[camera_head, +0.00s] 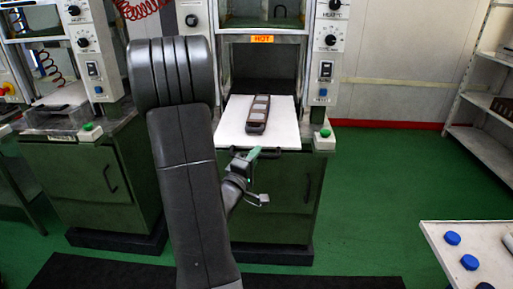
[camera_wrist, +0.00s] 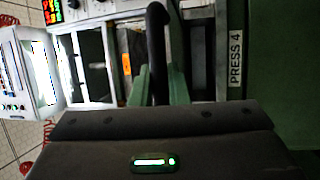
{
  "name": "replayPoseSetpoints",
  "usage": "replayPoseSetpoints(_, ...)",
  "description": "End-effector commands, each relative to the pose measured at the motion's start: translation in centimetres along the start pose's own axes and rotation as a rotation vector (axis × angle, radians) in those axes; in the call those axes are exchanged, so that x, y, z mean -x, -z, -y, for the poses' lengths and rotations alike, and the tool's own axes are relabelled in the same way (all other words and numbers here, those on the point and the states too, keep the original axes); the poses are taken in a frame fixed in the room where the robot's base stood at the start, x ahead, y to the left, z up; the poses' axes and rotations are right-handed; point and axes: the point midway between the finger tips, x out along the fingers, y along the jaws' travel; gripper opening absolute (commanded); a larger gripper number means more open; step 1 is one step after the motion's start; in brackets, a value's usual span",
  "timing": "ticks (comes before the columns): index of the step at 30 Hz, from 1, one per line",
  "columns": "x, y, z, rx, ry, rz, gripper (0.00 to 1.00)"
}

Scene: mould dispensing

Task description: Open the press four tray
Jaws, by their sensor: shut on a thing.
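The white tray (camera_head: 285,125) of the right-hand press sticks out from the press opening in the head view. A dark mould with several pale cavities (camera_head: 258,114) lies on it. In the wrist view the green fingers of my gripper (camera_wrist: 159,82) are shut on a black bar handle (camera_wrist: 157,35), one finger on each side. A "PRESS 4" label (camera_wrist: 236,55) is on the green panel beside it. My arm hides part of the press front in the head view.
A second green press (camera_head: 75,180) stands at the left. A white table with blue caps (camera_head: 470,262) is at the lower right, and a shelf rack (camera_head: 485,110) at the far right. Green floor (camera_head: 375,200) is clear between them.

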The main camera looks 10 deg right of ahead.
Motion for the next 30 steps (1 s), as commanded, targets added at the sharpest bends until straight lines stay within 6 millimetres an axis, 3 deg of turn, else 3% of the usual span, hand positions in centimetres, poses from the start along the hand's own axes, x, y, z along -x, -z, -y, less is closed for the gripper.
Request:
replayPoseSetpoints(9,3.4,-1.3,-1.0,-0.003,-0.008,-0.002,0.00)
replayPoseSetpoints(24,3.8,-1.5,-1.2,-0.004,-0.010,-0.002,0.00)
replayPoseSetpoints(25,3.8,-1.5,-1.2,-0.004,-0.010,-0.002,0.20)
replayPoseSetpoints(27,3.8,-1.5,-1.1,-0.003,-0.008,-0.002,0.34)
replayPoseSetpoints(30,3.9,-1.5,-1.0,-0.002,-0.006,-0.001,0.36)
